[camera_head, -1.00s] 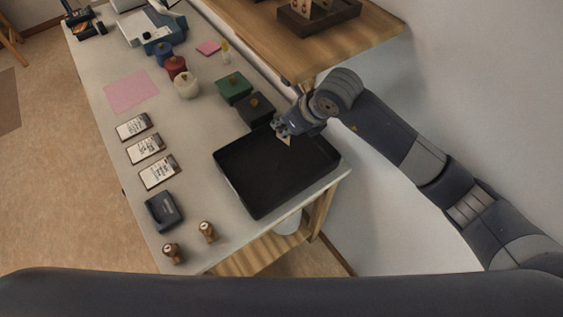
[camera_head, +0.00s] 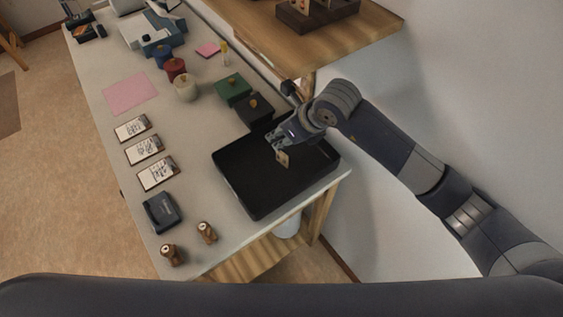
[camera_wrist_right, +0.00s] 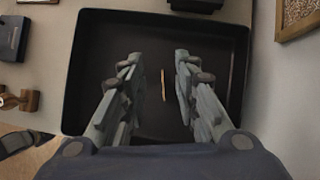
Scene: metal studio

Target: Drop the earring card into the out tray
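The earring card (camera_head: 283,158) is a small tan card just below my right gripper (camera_head: 277,141), over the black out tray (camera_head: 262,190). In the right wrist view the card (camera_wrist_right: 163,85) shows edge-on as a thin strip between the fingers of my right gripper (camera_wrist_right: 156,68). The fingers are apart, with a gap on both sides of the card. I cannot tell whether the card touches the tray floor (camera_wrist_right: 150,30). My left gripper is not in view.
Dark and green boxes (camera_head: 232,89) stand behind the tray. Clipped cards (camera_head: 158,174), a dark device (camera_head: 162,212) and two wooden stamps (camera_head: 207,232) lie to its left. A wooden shelf (camera_head: 330,40) overhangs the back right. The tray's front half looks empty.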

